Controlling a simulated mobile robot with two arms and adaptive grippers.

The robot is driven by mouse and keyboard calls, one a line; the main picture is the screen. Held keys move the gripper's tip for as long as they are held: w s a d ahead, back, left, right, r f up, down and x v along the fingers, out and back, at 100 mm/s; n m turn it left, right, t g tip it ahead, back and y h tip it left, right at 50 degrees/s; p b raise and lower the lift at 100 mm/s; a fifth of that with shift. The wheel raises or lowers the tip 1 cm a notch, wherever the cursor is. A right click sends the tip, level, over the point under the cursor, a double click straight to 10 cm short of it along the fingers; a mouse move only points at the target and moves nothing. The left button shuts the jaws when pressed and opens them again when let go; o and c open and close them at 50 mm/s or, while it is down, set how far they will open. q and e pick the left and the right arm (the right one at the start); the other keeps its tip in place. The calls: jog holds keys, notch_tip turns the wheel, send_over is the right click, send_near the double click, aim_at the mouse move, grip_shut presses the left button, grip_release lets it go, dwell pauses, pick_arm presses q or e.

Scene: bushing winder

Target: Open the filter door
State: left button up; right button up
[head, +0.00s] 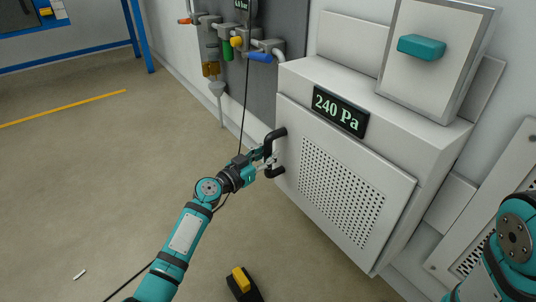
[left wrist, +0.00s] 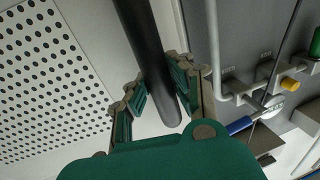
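The filter door (head: 315,215) is a white panel with a perforated field, on the front of a white cabinet. It looks closed in the head view. A black bar handle (head: 276,134) stands out at its left edge. My left gripper (head: 268,155) is at the handle. The perforated door panel (left wrist: 50,80) fills the left of that view. My right gripper is out of view; only part of the right arm shows.
A "240 Pa" display (head: 341,112) sits above the door. Pipes and a blue-handled valve (head: 259,57) are on the grey panel to the left. A black and yellow object (head: 243,284) is on the floor at bottom centre. The floor in front of the door is mostly clear.

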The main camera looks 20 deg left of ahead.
pick_arm(q)
grip_shut()
jog(key=shift+s, duration=0.1)
dwell(0.4)
